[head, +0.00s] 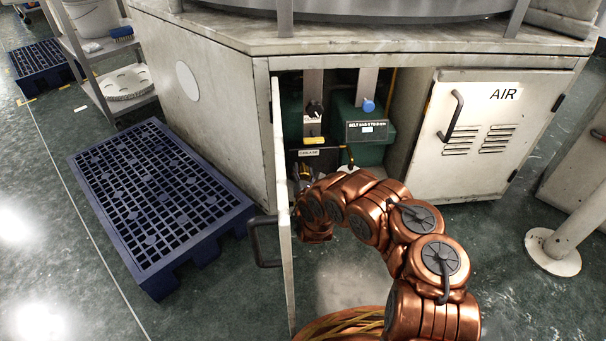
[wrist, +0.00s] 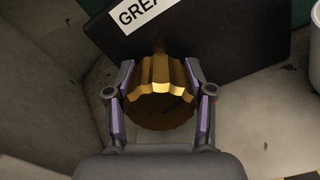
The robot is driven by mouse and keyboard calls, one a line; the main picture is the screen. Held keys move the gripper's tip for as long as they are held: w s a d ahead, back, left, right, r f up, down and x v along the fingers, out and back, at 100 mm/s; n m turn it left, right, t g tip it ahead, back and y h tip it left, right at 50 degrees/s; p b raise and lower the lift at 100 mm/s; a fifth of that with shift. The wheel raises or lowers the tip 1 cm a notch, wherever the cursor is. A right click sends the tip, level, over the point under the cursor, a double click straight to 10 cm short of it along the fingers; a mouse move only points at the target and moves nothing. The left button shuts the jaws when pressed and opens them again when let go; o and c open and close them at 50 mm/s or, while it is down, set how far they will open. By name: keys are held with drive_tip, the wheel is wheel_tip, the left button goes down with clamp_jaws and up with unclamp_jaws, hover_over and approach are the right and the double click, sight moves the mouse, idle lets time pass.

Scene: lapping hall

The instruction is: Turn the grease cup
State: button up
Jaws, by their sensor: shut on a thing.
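The grease cup (wrist: 162,78) is a brass-coloured, scalloped cap in the middle of the wrist view, in front of a dark plate (wrist: 225,40) with a partly cut-off white label beginning "GREA". My gripper (wrist: 161,92) is shut on the cup, with one purple-padded finger on each side of it. In the head view my gripper (head: 303,178) is inside the open cabinet (head: 262,120), low at its left side. There the cup is too small and covered to make out clearly.
The open cabinet door (head: 283,230) stands edge-on just left of my arm. Inside are green housings (head: 375,150) and a blue knob (head: 368,106). A blue pallet (head: 160,200) lies on the floor at left.

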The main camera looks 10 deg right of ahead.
drive_tip(key=shift+d+m, duration=0.1)
drive_tip(key=shift+m, duration=1.3)
drive_tip(key=o, duration=1.2)
